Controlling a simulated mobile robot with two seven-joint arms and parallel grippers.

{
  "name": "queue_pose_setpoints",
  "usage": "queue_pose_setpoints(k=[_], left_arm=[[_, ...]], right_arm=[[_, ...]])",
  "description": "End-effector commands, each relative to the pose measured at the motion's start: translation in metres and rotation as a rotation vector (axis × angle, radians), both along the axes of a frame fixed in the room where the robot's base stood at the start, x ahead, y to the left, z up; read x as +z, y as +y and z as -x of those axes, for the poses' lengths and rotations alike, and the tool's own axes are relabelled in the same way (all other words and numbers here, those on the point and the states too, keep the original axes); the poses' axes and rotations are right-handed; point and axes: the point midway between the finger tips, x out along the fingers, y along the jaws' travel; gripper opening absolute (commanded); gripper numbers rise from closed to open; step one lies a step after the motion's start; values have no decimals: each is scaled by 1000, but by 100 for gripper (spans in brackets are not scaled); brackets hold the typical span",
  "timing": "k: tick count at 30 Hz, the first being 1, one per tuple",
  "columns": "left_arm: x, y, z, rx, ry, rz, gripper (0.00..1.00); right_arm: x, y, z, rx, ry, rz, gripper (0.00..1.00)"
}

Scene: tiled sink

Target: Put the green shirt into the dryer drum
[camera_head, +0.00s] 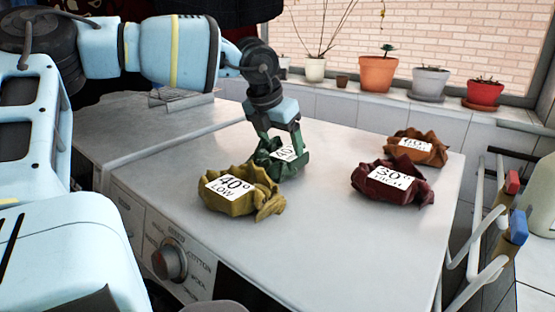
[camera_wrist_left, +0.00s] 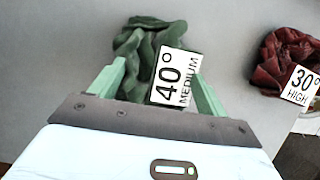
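The green shirt (camera_head: 278,158) is a crumpled bundle on the white machine top, with a white "40° MEDIUM" tag. It also shows in the left wrist view (camera_wrist_left: 137,42). My left gripper (camera_head: 283,148) reaches down over it from above. In the left wrist view its green fingers (camera_wrist_left: 158,85) stand apart, one on each side of the shirt and tag. Whether they touch the cloth is unclear. The dryer drum does not show. My right gripper is not in view.
A yellow bundle (camera_head: 236,194) tagged "40° LOW" lies just in front of the green one. A dark red bundle (camera_head: 412,188) and an orange-brown bundle (camera_head: 428,152) lie to the right. A dial (camera_head: 170,262) sits on the machine front. Potted plants line the sill behind.

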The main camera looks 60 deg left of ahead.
Motion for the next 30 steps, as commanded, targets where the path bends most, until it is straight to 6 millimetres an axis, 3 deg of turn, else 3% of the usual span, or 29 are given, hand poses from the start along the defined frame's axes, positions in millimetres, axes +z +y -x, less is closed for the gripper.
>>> queue_pose_setpoints(k=[1,6,14,30], left_arm=[[0,0,0,0,0,0,63],[0,0,0,0,-1,0,44],[7,0,0,0,-2,-2,44],[92,1,0,3,-1,-1,44]], right_arm=[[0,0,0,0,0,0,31],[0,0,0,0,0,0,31],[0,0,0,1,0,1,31],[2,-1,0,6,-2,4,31]])
